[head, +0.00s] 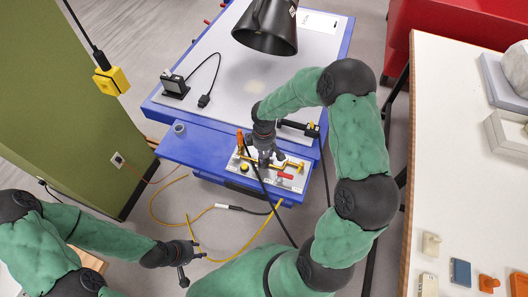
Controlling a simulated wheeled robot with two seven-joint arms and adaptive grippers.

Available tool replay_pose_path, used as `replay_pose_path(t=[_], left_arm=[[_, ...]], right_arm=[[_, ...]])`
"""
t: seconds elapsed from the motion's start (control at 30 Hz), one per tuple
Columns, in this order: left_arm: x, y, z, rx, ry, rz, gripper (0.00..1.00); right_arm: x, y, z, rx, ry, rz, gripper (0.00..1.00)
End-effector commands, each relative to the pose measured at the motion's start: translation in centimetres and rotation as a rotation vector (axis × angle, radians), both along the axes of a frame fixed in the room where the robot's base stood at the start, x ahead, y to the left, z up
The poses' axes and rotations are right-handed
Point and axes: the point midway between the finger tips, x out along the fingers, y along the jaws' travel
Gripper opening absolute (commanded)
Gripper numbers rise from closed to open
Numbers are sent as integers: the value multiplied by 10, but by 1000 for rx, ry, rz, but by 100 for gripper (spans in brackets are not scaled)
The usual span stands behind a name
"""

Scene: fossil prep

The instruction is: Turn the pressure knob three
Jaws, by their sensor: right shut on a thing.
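A control panel (233,176) with brass piping, a yellow-and-black button and a red lever (285,176) sits at the front of the blue workbench. My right gripper (265,161) points down over the panel and is shut on what seems to be the pressure knob. The fingers hide the knob, so its marking and angle cannot be read. My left gripper (196,268) is open and empty, low at the lower left, well away from the panel.
A black extraction hood (268,27) hangs above the bench's grey top (230,85). An orange-handled tool with a black cable stands by the panel. A yellow hose (238,254) loops across the floor. A white table (455,180) with several small items is at right.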

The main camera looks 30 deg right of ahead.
Motion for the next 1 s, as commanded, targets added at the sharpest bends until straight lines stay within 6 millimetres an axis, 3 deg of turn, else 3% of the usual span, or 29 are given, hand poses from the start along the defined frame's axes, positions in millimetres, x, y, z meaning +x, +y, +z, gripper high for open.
replay_pose_path(t=[0.4,0.87,0.9,0.97,1.0], left_arm=[[0,0,5,0,0,0,40],[0,0,5,0,0,0,40],[0,0,5,0,0,0,40],[0,0,5,0,0,0,40],[0,0,5,0,0,0,40]], right_arm=[[1,0,1,0,-4,150,6],[1,0,0,0,-4,161,6],[1,0,0,0,-4,161,44],[1,0,0,0,-3,161,61],[1,0,0,0,-3,161,63]])
